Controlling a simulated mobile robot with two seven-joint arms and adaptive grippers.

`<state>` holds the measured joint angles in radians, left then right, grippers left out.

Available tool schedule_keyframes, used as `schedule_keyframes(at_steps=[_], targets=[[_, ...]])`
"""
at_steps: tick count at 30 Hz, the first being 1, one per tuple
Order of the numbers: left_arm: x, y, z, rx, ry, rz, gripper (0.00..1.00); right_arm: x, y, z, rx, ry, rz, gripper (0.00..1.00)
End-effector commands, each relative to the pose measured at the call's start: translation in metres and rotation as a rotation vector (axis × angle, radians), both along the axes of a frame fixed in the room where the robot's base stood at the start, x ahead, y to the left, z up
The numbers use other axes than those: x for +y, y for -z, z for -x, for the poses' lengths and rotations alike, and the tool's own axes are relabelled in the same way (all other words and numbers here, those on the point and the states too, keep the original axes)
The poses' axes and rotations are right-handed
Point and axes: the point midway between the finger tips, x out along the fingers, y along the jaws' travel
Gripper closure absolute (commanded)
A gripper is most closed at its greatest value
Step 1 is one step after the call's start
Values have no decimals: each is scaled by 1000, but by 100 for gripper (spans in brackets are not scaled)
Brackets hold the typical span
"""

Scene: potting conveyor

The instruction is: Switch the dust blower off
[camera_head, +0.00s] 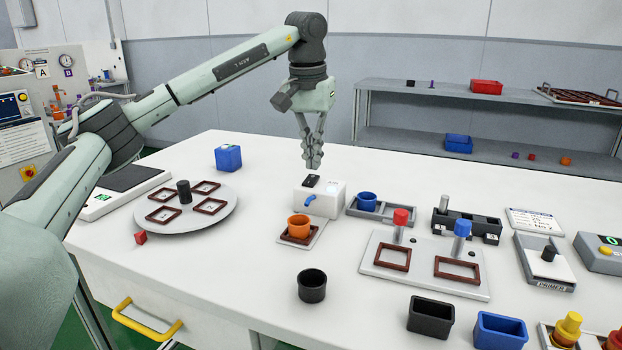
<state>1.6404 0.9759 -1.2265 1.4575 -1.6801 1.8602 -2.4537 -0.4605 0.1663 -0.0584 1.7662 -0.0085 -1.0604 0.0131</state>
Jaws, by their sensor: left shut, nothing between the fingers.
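The dust blower looks to be the white box (330,201) with a short blue nozzle (310,199) at its front, near the middle of the table. A black switch (311,181) sits on its top left; its on or off position is too small to tell. My left gripper (313,166) points straight down with its fingers together, empty, just above the switch. A small gap seems to show between fingertips and switch, but contact is hard to judge. My right gripper is out of view.
An orange cup (299,225) stands in a brown frame before the nozzle. A blue cup (367,201) sits in a grey tray to the right. A round plate with brown frames (228,198) lies left. A black cup (312,286) stands in front. The table behind the blower is clear.

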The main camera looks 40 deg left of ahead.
Motion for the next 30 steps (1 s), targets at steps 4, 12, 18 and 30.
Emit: schedule_keyframes(at_steps=[4, 12, 18, 30], targets=[[0, 1, 0, 0, 0, 0, 100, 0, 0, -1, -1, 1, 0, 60], [0, 5, 0, 0, 0, 0, 100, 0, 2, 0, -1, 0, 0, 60], [0, 8, 0, 0, 0, 0, 100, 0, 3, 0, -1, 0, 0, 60], [0, 14, 0, 0, 0, 0, 100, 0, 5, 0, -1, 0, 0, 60]])
